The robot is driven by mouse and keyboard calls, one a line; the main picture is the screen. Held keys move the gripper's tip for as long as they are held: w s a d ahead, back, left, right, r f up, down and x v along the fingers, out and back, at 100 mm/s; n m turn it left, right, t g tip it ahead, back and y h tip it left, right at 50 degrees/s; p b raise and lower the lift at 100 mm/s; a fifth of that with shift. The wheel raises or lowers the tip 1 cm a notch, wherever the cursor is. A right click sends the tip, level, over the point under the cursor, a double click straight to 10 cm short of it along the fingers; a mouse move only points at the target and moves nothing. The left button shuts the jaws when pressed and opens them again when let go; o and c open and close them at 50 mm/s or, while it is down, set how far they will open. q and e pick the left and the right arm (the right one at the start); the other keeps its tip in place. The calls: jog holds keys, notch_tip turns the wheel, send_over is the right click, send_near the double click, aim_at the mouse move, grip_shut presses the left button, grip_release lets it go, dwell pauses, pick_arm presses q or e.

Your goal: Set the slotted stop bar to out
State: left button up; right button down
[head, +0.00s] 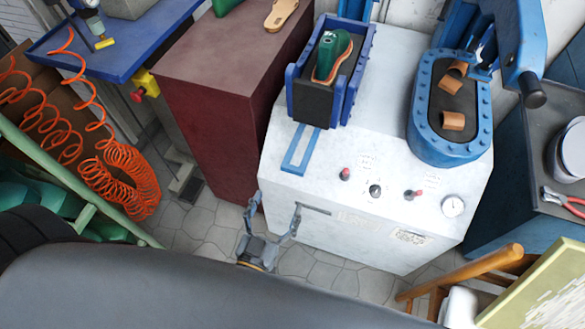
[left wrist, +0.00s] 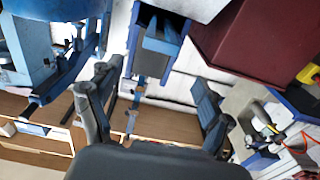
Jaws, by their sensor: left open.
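The slotted stop bar (head: 293,170) is a flat blue bar with a long slot. It lies on top of the white machine (head: 330,165) in the head view and sticks out from below the blue-sided press box (head: 345,80) toward the machine's front edge. My left gripper (head: 274,212) is in front of the machine, its fingers spread and empty, apart from the bar. In the left wrist view the two open fingers (left wrist: 155,80) frame the blue box (left wrist: 160,40); I cannot clearly make out the bar there. My right gripper is not in view.
Knobs (head: 375,190) and a gauge (head: 453,206) sit on the machine's front. A green shoe (head: 333,52) is in the box. A dark red cabinet (head: 235,120) stands left, a blue press (head: 450,150) right. An orange coiled hose (head: 120,175) hangs left; a wooden chair (head: 470,275) is front right.

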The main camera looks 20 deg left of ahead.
aim_at(292, 171)
pick_arm(q)
jog(key=w, duration=0.9)
jog(key=shift+w+d+p, duration=0.15)
jog(key=shift+w+p, duration=0.15)
jog(key=shift+p, duration=0.05)
jog(key=shift+w, duration=0.5)
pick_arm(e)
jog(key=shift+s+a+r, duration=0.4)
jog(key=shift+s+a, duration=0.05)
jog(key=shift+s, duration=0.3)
